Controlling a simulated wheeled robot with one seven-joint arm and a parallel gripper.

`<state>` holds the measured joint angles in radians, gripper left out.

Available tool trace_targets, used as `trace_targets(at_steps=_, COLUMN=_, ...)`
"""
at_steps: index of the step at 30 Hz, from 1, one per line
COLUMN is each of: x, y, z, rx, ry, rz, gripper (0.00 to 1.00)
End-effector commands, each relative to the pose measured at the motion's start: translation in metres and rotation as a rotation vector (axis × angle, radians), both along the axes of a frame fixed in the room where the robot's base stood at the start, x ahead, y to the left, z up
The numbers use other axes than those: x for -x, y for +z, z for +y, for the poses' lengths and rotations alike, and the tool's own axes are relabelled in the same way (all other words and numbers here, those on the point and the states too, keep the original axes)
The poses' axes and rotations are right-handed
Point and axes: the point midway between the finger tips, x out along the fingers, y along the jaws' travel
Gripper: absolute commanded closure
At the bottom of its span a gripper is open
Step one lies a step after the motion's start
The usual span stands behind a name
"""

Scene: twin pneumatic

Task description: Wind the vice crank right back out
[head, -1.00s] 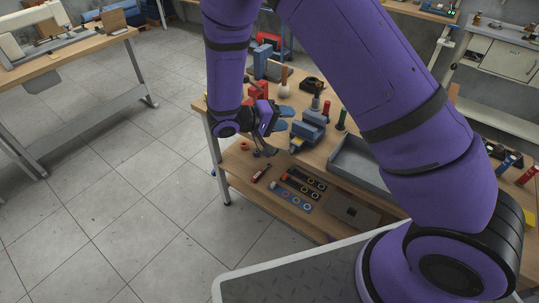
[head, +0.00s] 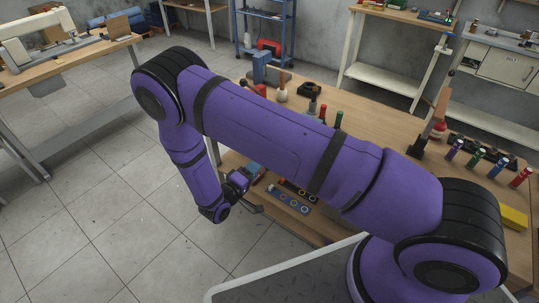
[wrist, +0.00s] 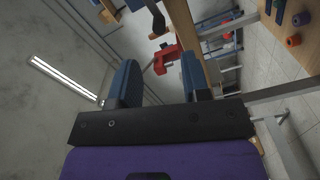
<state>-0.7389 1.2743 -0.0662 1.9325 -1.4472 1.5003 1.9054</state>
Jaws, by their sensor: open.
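My gripper (head: 246,188) hangs low at the front left of the wooden workbench (head: 395,115). In the wrist view my gripper (wrist: 158,75) has its two blue fingers spread wide with nothing held between them.
The lower shelf holds a strip with coloured rings (head: 290,200); orange rings (wrist: 293,41) show in the wrist view. Several coloured bottles (head: 478,160) stand at the bench's right. The floor at left is clear.

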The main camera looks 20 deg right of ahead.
Motion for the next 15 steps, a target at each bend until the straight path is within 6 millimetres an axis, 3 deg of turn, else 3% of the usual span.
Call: trace_targets(at_steps=15, x=-0.046, y=0.000, z=-0.070, rx=0.000, ry=-0.005, rz=0.000, gripper=0.57)
